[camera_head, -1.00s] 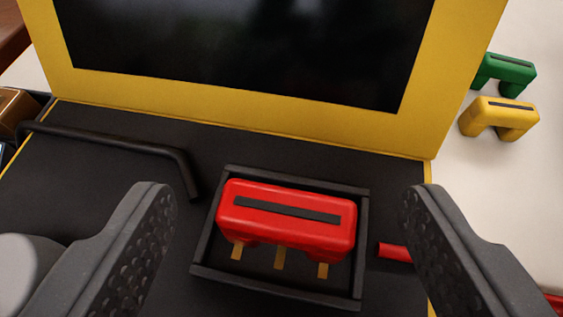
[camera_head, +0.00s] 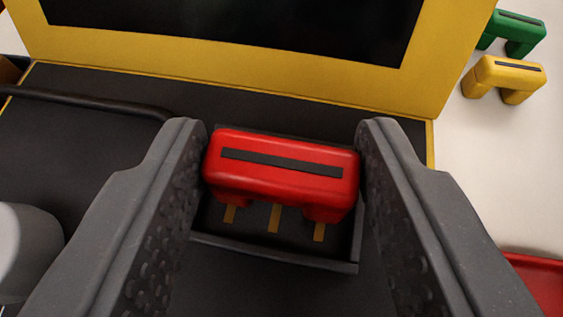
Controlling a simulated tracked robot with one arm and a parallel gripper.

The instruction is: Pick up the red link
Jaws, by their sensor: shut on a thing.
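The red link (camera_head: 281,171) is a rounded block with a dark strip along its top and short legs below. It sits in or just above a shallow black-rimmed tray (camera_head: 275,251), with gold strips showing below its front. My gripper (camera_head: 281,165) is shut on the red link, one finger against its left end and the other against its right end. I cannot tell whether the link is clear of the tray floor.
A yellow-framed dark screen (camera_head: 240,30) stands right behind the tray. A black bar (camera_head: 90,103) lies at left. A green link (camera_head: 516,32) and a yellow link (camera_head: 505,78) rest on the pale surface at right. A red object (camera_head: 540,282) shows at lower right.

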